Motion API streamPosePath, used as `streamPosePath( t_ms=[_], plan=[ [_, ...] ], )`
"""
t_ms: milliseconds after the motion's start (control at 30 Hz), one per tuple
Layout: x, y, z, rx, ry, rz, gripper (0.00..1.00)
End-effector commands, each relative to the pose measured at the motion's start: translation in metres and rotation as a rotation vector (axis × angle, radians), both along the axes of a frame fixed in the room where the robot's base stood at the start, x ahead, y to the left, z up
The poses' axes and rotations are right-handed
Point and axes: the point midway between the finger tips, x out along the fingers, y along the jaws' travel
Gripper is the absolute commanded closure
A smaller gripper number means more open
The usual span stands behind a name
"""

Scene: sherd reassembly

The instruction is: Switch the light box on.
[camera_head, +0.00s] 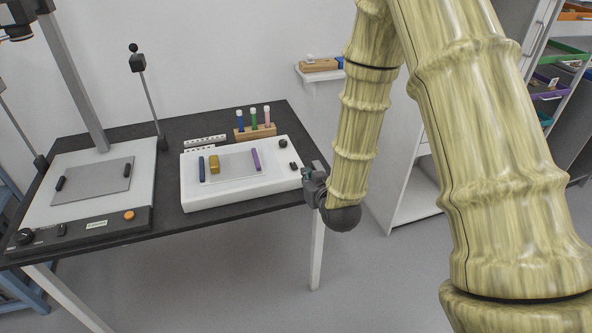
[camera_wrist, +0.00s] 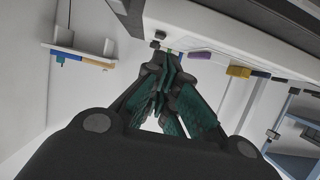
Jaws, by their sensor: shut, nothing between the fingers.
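The light box (camera_head: 225,198) is a white slab on the dark table, with a pale panel on top that looks unlit. A round black knob (camera_head: 283,143) and a small black switch (camera_head: 294,165) sit near its right edge. My gripper (camera_head: 312,180) is just right of this edge, close to the switch; contact cannot be told. In the wrist view my gripper (camera_wrist: 168,62) is shut and empty, its fingers pointing toward the white side of the light box (camera_wrist: 225,38). A small black part (camera_wrist: 160,35) shows beyond the fingertips; I cannot tell whether it is knob or switch.
Blue, yellow (camera_head: 214,164) and purple (camera_head: 256,160) pieces lie on the light box. A wooden rack (camera_head: 256,132) with capped vials stands behind it. A copy stand (camera_head: 100,205) with an orange button fills the table's left. A wall shelf (camera_head: 322,76) is behind my arm.

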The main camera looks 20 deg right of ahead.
Motion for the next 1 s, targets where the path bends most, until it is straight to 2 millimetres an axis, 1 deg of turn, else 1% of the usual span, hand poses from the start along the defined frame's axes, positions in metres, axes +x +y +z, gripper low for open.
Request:
streamPosePath(
  t_ms=[33, 100, 200, 300, 600, 733, 867, 1000],
  plan=[
    [0.006, -0.001, 0.006, -0.001, -0.032, -0.001, 1.0],
    [0.013, -0.002, 0.018, -0.002, -0.067, -0.001, 1.0],
    [0.017, -0.003, 0.028, -0.004, -0.096, -0.002, 1.0],
    [0.019, -0.003, 0.033, -0.004, -0.109, -0.002, 1.0],
    [0.02, -0.003, 0.033, -0.004, -0.109, -0.002, 1.0],
    [0.024, -0.003, 0.032, -0.004, -0.108, -0.002, 1.0],
    [0.037, -0.003, 0.029, -0.004, -0.109, -0.002, 1.0],
    [0.059, -0.003, 0.024, -0.004, -0.109, -0.002, 1.0]
  ],
)
